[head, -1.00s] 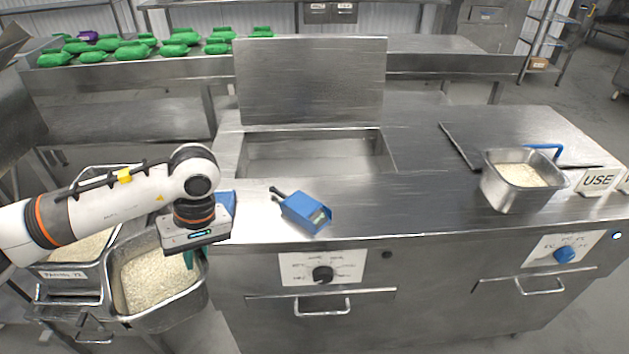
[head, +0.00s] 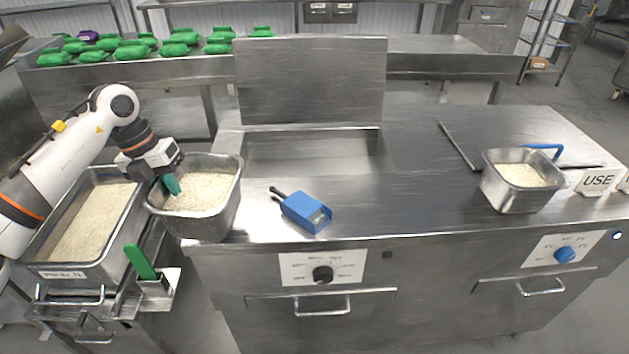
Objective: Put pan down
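A steel pan of rice (head: 190,222) is at the left end of the steel counter (head: 245,222), partly beyond its edge. Whether its base touches the counter cannot be told. My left gripper (head: 171,185), with teal fingertips, is at the pan's left rim and looks shut on it. My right gripper is not in view.
A blue handheld device (head: 306,212) lies right of the pan. A second rice pan (head: 515,195) stands at the counter's right, by a "USE" sign (head: 598,181). An open well (head: 315,153) is behind. A large rice bin (head: 72,272) and green handle (head: 140,262) are lower left.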

